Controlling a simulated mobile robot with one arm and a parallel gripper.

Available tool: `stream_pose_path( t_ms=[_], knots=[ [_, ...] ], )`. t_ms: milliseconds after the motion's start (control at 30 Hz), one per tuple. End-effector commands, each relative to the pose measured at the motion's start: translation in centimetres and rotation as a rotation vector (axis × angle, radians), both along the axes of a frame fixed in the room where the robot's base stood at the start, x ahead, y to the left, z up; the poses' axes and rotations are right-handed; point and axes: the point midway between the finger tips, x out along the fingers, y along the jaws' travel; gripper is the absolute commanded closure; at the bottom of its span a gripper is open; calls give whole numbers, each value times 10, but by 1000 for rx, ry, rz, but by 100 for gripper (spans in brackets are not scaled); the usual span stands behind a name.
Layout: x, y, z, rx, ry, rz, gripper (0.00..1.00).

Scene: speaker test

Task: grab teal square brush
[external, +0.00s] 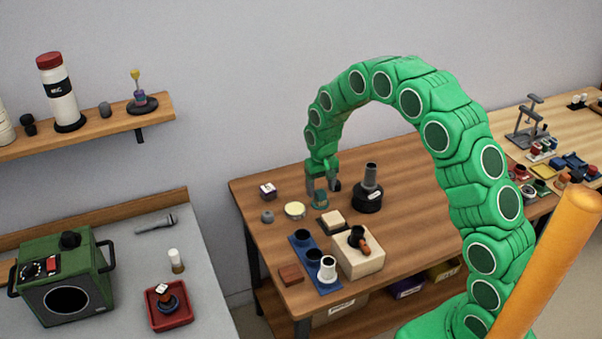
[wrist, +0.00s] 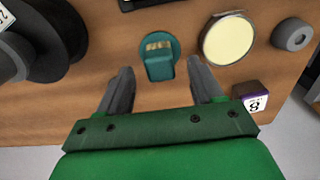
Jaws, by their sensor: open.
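The teal brush (wrist: 160,66) stands on the wooden table, with a squarish teal body and a pale bristle-like patch on a rounded teal part. It also shows in the external view (external: 319,200), small and just under my gripper (external: 323,187). My gripper is open and points down at it. I cannot tell the exact height gap.
A round cream-topped tin (wrist: 228,39) and a grey ring (wrist: 292,34) lie right of the brush in the wrist view. A small numbered cube (wrist: 250,97) is near my right finger. A black-based grey cylinder (external: 369,190) stands close by.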

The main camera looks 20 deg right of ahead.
Motion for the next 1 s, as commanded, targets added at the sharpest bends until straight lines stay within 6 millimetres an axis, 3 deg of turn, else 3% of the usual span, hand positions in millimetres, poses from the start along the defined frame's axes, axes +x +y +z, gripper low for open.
stream_pose_path(
  t_ms=[233, 533, 867, 1000],
  knots=[
    [0, 0, -31, -1, 4, 0, 34],
    [0, 0, -36, 0, 2, 0, 36],
    [0, 0, -36, 0, 1, 0, 86],
    [0, 0, -36, 0, 1, 0, 90]
  ],
)
